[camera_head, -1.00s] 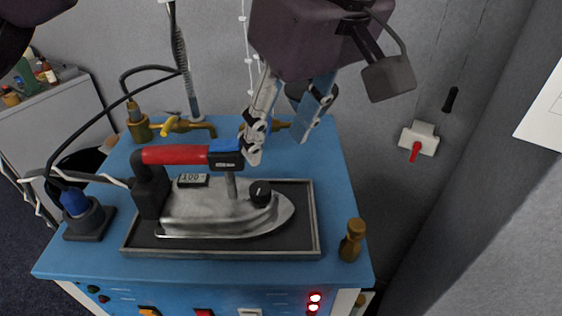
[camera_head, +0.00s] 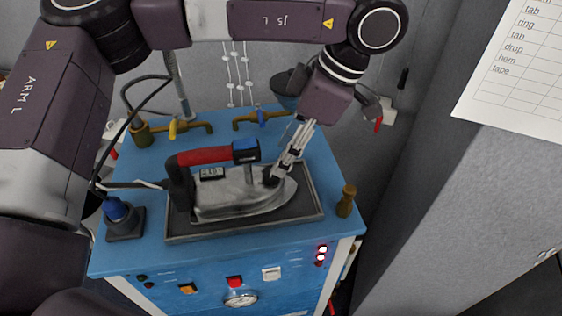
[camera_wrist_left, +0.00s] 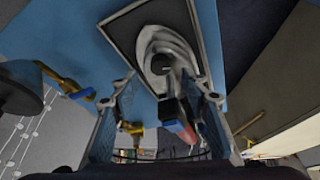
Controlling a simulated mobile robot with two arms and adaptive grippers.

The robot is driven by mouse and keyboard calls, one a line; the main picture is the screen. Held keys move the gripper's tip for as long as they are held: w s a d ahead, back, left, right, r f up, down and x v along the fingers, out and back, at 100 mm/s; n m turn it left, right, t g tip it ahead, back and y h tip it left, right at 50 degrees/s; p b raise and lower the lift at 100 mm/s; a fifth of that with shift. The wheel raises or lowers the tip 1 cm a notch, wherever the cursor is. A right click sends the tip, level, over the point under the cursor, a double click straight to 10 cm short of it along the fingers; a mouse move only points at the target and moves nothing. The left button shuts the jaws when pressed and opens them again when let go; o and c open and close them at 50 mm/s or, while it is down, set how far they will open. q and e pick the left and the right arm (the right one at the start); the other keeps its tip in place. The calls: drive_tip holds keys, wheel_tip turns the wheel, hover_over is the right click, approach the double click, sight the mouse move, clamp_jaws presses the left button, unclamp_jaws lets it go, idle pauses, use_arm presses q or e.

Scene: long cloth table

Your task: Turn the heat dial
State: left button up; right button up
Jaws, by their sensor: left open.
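The heat dial (camera_head: 270,177) is a round black knob on top of the silver iron (camera_head: 235,193), near its pointed end. It also shows in the left wrist view (camera_wrist_left: 161,64). My left gripper (camera_head: 280,172) comes down from the upper right, its fingertips at the dial. In the left wrist view my left gripper (camera_wrist_left: 166,82) has its fingers spread wide, with the dial between and just beyond the tips; I cannot tell whether either finger touches it. The iron's small display (camera_head: 211,173) shows digits too small to read surely. My right gripper is not in view.
The iron rests on a dark framed tray (camera_head: 180,239) on a blue bench (camera_head: 150,252). Its red handle (camera_head: 204,156) rises left of my gripper. Brass taps (camera_head: 187,128) stand behind, a wooden peg (camera_head: 345,201) at right, a blue-capped post (camera_head: 118,212) at left.

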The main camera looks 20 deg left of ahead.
sight(271, 175)
use_arm(q)
drive_tip(key=p+x, duration=0.1)
drive_tip(key=x, duration=0.3)
drive_tip(key=shift+r, duration=0.1)
drive_tip(key=shift+a+f, duration=0.2)
drive_tip(key=shift+f, duration=0.45)
clamp_jaws()
drive_tip(key=shift+f+m+b, duration=0.15)
drive_tip(key=shift+m+b, duration=0.35)
drive_tip(key=m+t+b, duration=0.1)
drive_tip(key=m+b, duration=0.1)
drive_tip(key=b, duration=0.1)
drive_tip(key=shift+s+f+m+t, duration=0.1)
drive_tip(key=shift+s+m+t, duration=0.05)
drive_tip(key=shift+m+t, duration=0.2)
drive_tip(key=m+t+b, duration=0.1)
drive_tip(key=m+b, duration=0.1)
drive_tip(key=b, duration=0.1)
drive_tip(key=shift+s+a+m, duration=0.1)
drive_tip(key=shift+m, duration=0.25)
drive_tip(key=shift+r+m+t+h+b, duration=0.25)
drive_tip(key=shift+m+h+b, duration=0.15)
drive_tip(key=shift+m+b, duration=0.25)
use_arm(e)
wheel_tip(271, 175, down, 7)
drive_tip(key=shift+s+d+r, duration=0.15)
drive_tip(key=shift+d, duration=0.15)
